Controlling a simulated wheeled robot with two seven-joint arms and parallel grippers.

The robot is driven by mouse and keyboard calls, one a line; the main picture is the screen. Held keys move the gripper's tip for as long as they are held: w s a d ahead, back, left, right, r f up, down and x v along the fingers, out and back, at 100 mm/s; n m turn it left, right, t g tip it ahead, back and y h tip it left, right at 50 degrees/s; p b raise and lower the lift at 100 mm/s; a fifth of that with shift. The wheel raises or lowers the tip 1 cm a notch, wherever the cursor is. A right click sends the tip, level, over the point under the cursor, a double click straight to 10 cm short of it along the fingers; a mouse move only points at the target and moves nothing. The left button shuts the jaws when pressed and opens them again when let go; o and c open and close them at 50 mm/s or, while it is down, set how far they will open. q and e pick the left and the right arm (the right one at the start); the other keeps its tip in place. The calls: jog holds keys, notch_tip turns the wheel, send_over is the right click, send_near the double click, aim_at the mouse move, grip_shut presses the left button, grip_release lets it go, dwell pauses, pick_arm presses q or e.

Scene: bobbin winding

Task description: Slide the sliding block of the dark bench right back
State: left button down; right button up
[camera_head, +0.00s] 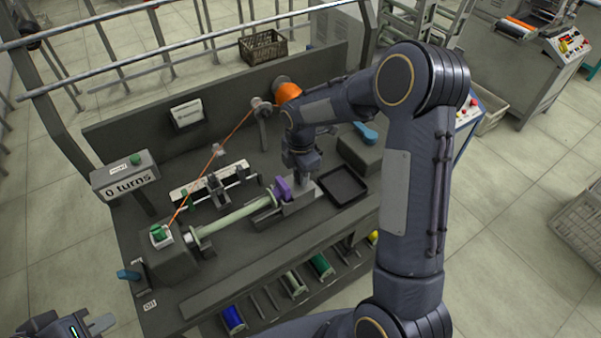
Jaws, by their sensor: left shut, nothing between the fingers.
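The dark bench (215,290) fills the middle of the view. Its grey sliding block (299,203) sits at the right end of the rail, with a purple part (283,189) on its left side. A pale green rod (235,222) spans from the winding head (165,252) at left to the block. My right gripper (304,180) points down at the block, close behind or against it; its fingers are mostly hidden and contact cannot be told. My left gripper (95,328) is shut and empty at the bottom left, clear of the bench.
An orange wire runs from the orange spool (287,92) at the back to the winding head. A black tray (343,186) lies right of the block. A counter box (125,175) reads "0 turns". Several coloured spools, including a blue one (233,319), lie on a lower shelf.

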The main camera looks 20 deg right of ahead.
grip_shut()
jog(key=shift+d, duration=0.1)
jog(key=shift+w+d, duration=0.15)
jog(key=shift+d, duration=0.6)
jog(key=shift+w+d, duration=0.1)
jog(key=shift+d, duration=0.65)
jog(key=shift+o, duration=2.4)
grip_release()
jog(key=shift+d, duration=0.1)
notch_tip(320, 180, up, 8)
jog(key=shift+b, duration=0.35)
jog(key=shift+s, duration=0.1)
